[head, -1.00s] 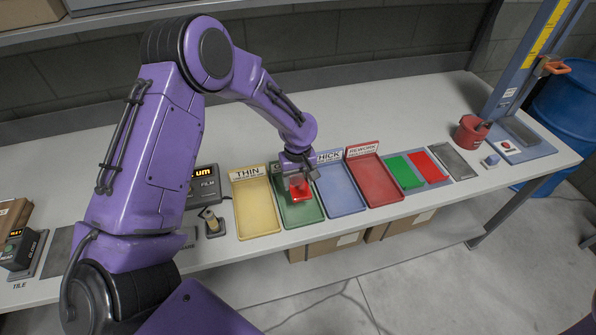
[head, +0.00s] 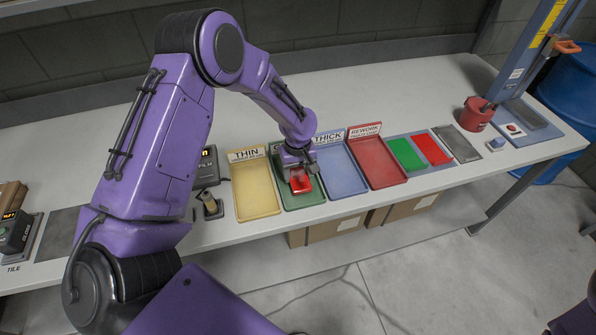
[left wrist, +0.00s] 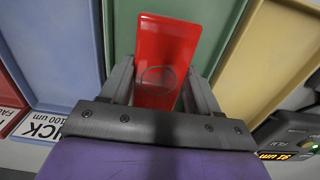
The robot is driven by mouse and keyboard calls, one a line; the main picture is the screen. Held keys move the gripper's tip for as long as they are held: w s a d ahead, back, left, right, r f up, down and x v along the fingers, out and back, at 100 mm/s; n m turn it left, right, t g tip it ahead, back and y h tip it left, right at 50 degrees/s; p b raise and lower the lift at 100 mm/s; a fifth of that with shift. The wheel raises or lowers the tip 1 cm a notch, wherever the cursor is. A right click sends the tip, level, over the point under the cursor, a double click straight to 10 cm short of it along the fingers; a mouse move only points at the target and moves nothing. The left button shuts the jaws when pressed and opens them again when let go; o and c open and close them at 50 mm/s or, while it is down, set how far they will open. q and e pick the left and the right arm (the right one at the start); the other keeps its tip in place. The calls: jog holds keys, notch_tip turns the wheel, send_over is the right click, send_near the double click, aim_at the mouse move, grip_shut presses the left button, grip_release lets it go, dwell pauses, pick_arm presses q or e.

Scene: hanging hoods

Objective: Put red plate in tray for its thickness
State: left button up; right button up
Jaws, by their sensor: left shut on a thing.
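The red plate (head: 300,182) is in my left gripper (head: 299,172), over the green tray (head: 309,201). In the left wrist view the red plate (left wrist: 162,55) sits between the two fingers of my left gripper (left wrist: 160,85), which are shut on it, with the green tray (left wrist: 205,20) behind it. Whether the plate touches the tray floor cannot be told. The yellow tray (head: 255,194) labelled THIN is left of it. The blue tray (head: 343,172) labelled THICK and the red tray (head: 377,163) labelled REWORK are right of it. The green tray's label is mostly hidden by my gripper. My right gripper is not in view.
A red pot (head: 478,114) stands farther right.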

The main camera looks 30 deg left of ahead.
pick_arm(q)
jog(key=shift+f, duration=0.55)
dwell(0.4)
jog(key=o, duration=1.2)
jog(key=shift+o, duration=0.2)
notch_tip(320, 180, up, 10)
jog(key=b, duration=0.2)
jog(key=shift+r, duration=0.25)
